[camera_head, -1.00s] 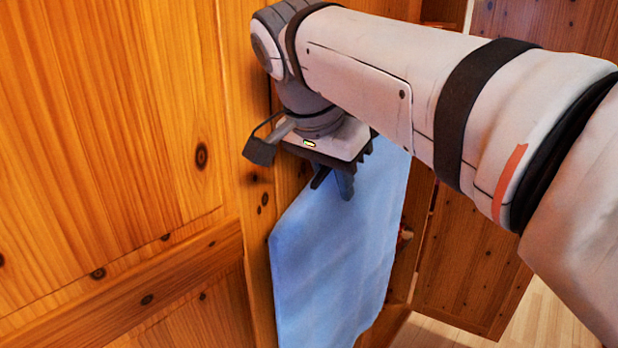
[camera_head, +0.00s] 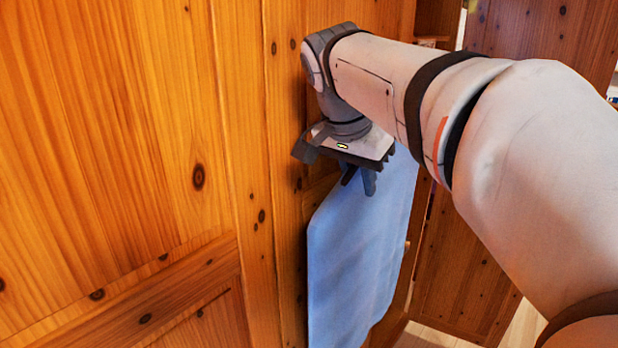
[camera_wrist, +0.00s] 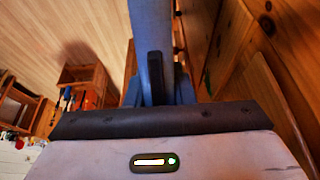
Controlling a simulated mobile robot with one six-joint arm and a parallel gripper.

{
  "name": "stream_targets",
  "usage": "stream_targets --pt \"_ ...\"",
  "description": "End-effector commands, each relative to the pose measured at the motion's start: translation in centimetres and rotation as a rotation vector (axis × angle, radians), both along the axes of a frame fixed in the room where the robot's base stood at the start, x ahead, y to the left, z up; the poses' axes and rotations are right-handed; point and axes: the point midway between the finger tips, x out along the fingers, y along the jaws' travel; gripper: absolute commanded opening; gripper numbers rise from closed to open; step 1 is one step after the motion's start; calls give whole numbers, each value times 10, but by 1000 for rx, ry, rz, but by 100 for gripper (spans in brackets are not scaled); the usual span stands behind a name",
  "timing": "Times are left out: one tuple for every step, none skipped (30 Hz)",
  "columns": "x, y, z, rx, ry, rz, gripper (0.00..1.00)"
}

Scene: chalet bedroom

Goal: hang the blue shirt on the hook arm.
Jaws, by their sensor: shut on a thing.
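The blue shirt (camera_head: 358,250) hangs flat and upright below my gripper (camera_head: 358,182) in the head view, close to the pine panelling. My gripper is shut on its upper edge and points down. In the wrist view the shirt (camera_wrist: 150,40) runs away from the fingers (camera_wrist: 156,90) as a narrow blue strip, seen nearly edge-on. The hook arm cannot be made out in either view; my arm and the shirt cover part of the wall behind.
A pine wall (camera_head: 120,130) fills the left of the head view, close beside the shirt. A wooden door or panel (camera_head: 465,270) stands at the right, with pale floor (camera_head: 440,338) below. The wrist view shows a small wooden cabinet (camera_wrist: 85,85) at the left.

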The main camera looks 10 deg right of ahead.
Motion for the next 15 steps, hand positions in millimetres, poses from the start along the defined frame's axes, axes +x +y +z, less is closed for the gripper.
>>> stream_targets --pt "3 -4 1 -1 -1 -1 0" --pt "4 -6 1 -1 0 -1 0" --pt "6 -8 2 -1 0 -2 0" --pt "7 -10 2 -1 0 -2 0" --pt "9 -12 2 -1 0 -2 0" --pt "11 -14 2 -2 -1 -1 0" --pt "12 -16 2 -2 -1 -1 0" --pt "14 -18 2 -2 -1 -1 0" --pt "16 -20 2 -1 -2 -1 0" --pt "17 -22 2 -1 -2 -1 0" --pt "18 -24 2 -1 -2 -1 0" --pt "20 -26 2 -1 -2 -1 0" --pt "21 -28 2 -1 -2 -1 0" --pt "23 -29 2 -1 -2 -1 0" --pt "24 -31 2 -2 -3 0 0"
